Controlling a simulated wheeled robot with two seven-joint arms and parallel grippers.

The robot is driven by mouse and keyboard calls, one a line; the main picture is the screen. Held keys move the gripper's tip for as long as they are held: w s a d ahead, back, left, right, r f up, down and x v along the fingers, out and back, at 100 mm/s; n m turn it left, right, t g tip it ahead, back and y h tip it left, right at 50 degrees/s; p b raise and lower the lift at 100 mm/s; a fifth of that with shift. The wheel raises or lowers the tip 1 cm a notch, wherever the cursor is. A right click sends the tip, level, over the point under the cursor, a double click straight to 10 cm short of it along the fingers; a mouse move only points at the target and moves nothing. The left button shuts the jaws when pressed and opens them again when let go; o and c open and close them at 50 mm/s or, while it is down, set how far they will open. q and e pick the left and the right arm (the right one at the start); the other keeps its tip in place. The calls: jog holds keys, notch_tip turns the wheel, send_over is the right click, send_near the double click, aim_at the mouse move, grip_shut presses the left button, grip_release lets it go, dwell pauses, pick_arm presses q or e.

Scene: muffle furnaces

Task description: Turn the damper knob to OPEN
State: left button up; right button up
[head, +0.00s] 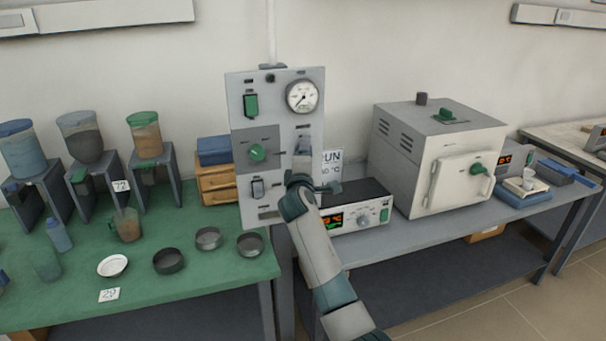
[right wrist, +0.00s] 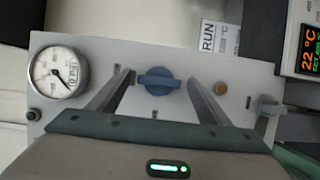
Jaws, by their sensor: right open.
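A blue knob (right wrist: 158,82) sits on the grey control panel (right wrist: 135,57), which also shows in the head view (head: 240,90). Its bar lies crosswise in the right wrist view; I cannot read its markings. My right gripper (right wrist: 160,77) is open, with one finger on each side of the knob and a gap at both sides. In the head view my right gripper (head: 303,150) is in front of the panel below the gauge and hides this knob. A green knob (head: 257,152) is on the panel's left half. My left gripper is not in view.
A round gauge (head: 302,96) is above my gripper on the panel. A furnace (head: 440,160) with a green top handle (head: 445,115) stands right, beside a controller (head: 362,215). Hoppers (head: 85,135) and dishes stand on the green bench (head: 200,285) at left.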

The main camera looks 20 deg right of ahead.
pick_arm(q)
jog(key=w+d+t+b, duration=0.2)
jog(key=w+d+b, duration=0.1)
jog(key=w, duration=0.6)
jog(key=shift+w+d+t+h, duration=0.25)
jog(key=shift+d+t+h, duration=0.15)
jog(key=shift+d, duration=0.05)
pick_arm(e)
jog(key=v, duration=1.7)
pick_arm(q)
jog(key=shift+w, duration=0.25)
